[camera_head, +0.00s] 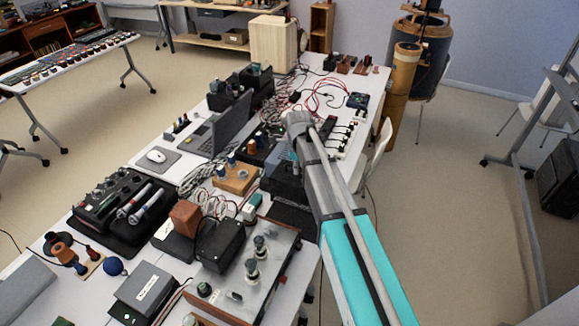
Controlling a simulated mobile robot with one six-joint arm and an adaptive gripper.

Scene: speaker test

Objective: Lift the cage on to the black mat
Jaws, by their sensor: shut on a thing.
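My arm reaches from the bottom right over the long white table, with its grey wrist near the middle of the picture. My gripper (291,156) is only partly visible beside and below the wrist, and its fingertips are not clear. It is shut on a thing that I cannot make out. I cannot pick out the cage for certain. A dark, flat patch (292,217) lies near the table's right edge, partly behind my arm. It may be the black mat, but I cannot tell.
A laptop (217,135), a mouse (157,156), a black case (119,205) and a wood-framed panel (250,275) crowd the table (150,278). Red and black cables (318,97) lie beyond my wrist. A white chair (376,155) stands against the table's right side; open floor lies farther right.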

